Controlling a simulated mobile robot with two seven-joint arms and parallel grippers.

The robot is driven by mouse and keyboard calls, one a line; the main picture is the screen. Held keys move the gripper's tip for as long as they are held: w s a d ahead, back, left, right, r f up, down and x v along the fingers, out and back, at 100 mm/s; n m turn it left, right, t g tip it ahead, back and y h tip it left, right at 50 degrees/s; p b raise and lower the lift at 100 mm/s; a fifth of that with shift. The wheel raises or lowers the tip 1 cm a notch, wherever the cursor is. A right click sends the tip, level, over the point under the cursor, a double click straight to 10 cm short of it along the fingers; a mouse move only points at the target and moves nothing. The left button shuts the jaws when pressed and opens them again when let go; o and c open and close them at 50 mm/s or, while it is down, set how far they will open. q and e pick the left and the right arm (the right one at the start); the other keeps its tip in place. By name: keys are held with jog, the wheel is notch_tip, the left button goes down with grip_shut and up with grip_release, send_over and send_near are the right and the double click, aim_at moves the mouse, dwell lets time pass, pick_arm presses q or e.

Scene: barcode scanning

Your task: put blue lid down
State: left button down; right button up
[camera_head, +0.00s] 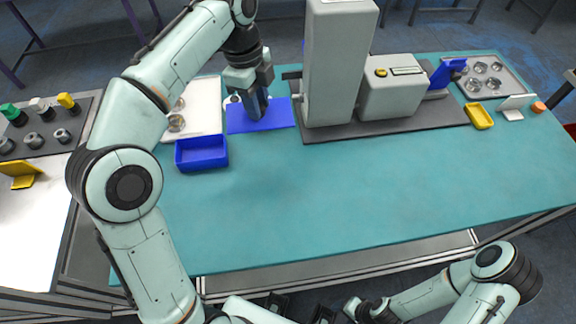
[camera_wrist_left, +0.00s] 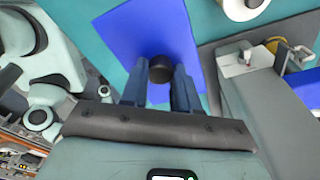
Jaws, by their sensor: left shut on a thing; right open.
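The blue lid (camera_head: 272,122) is a flat blue rectangle at the back left of the teal table, left of the tall grey machine. It also fills the upper middle of the left wrist view (camera_wrist_left: 145,30), with a black knob (camera_wrist_left: 161,69) on it. My left gripper (camera_head: 256,104) points down over the lid and is shut on the knob. The lid looks level; I cannot tell whether it touches the table. An open blue box (camera_head: 202,164) stands just in front and to the left. My right gripper (camera_head: 326,314) is low at the bottom edge, partly cut off, empty.
The grey machine (camera_head: 336,70) stands close right of the lid on a dark base. A white tray (camera_head: 206,112) with metal parts lies left of it. A yellow bin (camera_head: 480,116) and a parts tray (camera_head: 497,88) are at the right. The table's middle (camera_head: 340,195) is clear.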

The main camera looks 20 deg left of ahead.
pick_arm(q)
jog(key=shift+w+d+f, duration=0.1)
jog(key=shift+d+f, duration=0.1)
jog(key=shift+d, duration=0.45)
jog(key=shift+d+f, duration=0.2)
jog(key=shift+d, duration=0.1)
notch_tip(320, 180, down, 15)
jog(key=b, duration=0.4)
jog(key=shift+r, duration=0.15)
jog(key=shift+f+b, duration=0.5)
jog(key=shift+f, duration=1.95)
pick_arm(e)
notch_tip(320, 180, down, 6)
jog(key=s, duration=0.2)
jog(key=shift+s+d, duration=0.2)
jog(key=shift+d, duration=0.1)
pick_arm(q)
jog(key=shift+f, duration=0.15)
jog(key=c, duration=0.8)
grip_release()
jog(key=shift+c, duration=0.2)
